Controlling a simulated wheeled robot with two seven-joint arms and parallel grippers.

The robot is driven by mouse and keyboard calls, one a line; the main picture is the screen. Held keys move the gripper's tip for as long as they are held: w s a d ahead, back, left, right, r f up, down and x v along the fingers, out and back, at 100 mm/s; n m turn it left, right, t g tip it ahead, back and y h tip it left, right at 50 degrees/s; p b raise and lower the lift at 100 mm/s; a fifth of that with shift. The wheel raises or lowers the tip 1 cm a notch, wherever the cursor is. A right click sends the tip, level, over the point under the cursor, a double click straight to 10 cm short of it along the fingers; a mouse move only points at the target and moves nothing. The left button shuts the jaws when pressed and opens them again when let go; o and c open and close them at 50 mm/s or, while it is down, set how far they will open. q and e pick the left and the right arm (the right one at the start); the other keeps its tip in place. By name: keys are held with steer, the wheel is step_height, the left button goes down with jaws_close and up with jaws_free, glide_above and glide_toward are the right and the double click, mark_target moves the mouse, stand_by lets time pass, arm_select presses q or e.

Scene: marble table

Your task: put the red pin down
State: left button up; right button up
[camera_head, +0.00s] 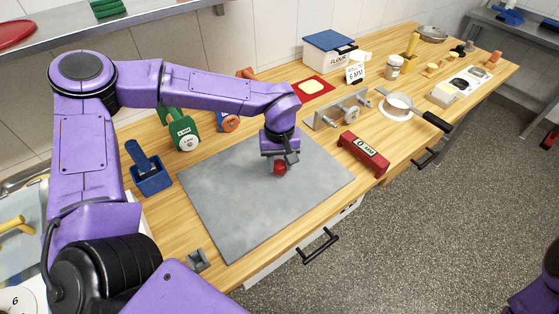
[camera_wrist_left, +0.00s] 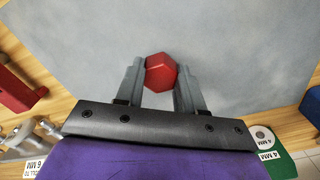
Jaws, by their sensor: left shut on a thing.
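The red pin (camera_head: 280,168) is at my left gripper (camera_head: 281,160), over the right half of the grey slab (camera_head: 225,205). In the left wrist view the pin shows as a red hexagonal end (camera_wrist_left: 161,72) between the two grey fingers of the left gripper (camera_wrist_left: 160,78), which are closed on it. The grey slab (camera_wrist_left: 240,50) fills the background there. I cannot tell whether the pin's lower end touches the slab. My right gripper is not in view.
A red 0 MM block (camera_head: 363,153) lies right of the slab. A blue holder (camera_head: 150,175) and green 4 MM piece (camera_head: 185,133) stand on its left and back. A small grey bracket (camera_head: 198,261) sits at the front left. Most of the slab is bare.

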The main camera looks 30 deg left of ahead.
mark_target(280, 164)
arm_select(q)
steer(key=o, duration=1.2)
steer(key=shift+c, duration=0.2)
step_height(280, 164, up, 12)
steer(key=shift+r+b, duration=0.15)
steer(key=shift+b, duration=0.2)
